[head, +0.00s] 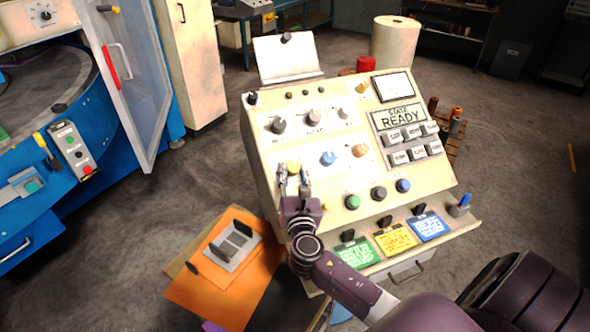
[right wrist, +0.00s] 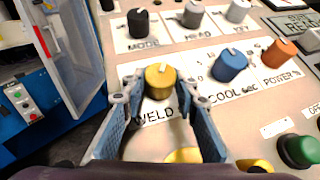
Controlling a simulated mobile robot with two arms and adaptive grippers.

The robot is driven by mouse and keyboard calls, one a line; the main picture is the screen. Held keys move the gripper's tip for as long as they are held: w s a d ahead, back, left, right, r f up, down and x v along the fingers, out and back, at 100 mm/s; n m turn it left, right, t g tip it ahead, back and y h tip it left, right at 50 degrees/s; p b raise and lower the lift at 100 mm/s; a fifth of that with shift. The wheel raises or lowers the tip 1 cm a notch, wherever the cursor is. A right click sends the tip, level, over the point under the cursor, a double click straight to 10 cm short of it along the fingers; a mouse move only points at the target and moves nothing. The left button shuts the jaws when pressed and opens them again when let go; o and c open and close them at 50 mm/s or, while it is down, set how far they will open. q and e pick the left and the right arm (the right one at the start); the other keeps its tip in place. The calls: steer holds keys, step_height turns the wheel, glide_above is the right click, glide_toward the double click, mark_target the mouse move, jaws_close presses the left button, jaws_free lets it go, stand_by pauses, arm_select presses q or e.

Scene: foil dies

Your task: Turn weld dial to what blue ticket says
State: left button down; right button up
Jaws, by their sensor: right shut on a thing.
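The yellow weld dial (right wrist: 160,82) is on the sloped console face above the word WELD, with its white mark toward the top. It also shows in the head view (head: 294,167). My right gripper (right wrist: 155,92) has a finger on either side of the dial and is shut on it; it shows in the head view (head: 293,184). The blue ticket (head: 428,226) is at the right end of the console's front ledge, under a black clip. Its writing is too small to read. My left gripper is not in view.
Beside the weld dial are the blue cool dial (right wrist: 229,64) and orange power dial (right wrist: 279,53); the black mode dial (right wrist: 138,22) is above. Green (head: 357,253) and yellow (head: 396,238) tickets share the ledge. The console screen (head: 399,117) reads READY.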

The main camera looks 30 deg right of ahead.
steer(key=shift+w+a+m+g+h, duration=0.1)
steer(key=shift+m+g+h, duration=0.8)
steer(key=shift+m, duration=0.5)
steer(key=shift+r, duration=0.1)
steer(key=o, duration=1.2)
steer(key=shift+c, duration=0.2)
steer(key=shift+a, duration=0.1)
steer(key=v, duration=1.1)
steer(key=shift+s+a, duration=0.25)
steer(key=shift+s, duration=0.05)
